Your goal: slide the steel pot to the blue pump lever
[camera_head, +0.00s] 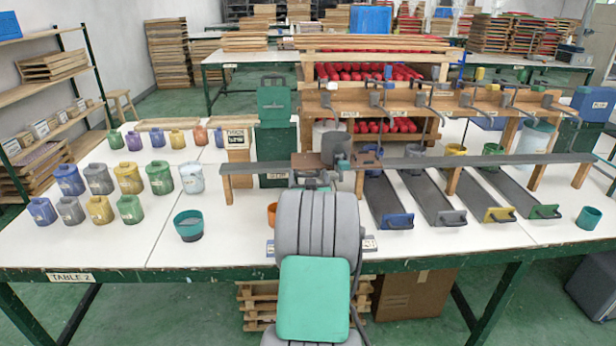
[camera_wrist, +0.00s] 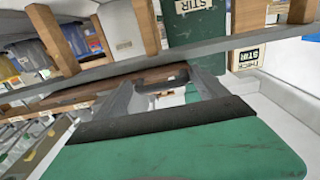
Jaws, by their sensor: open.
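The grey rail (camera_head: 440,161) crosses the table on wooden posts. Dark sloped chutes with coloured handles, including a blue one (camera_head: 398,221), lie to the right. Several coloured jars stand at left; a teal cup (camera_head: 189,226) is nearer. A green bin (camera_head: 276,105) stands behind. The front table strip is mostly clear.

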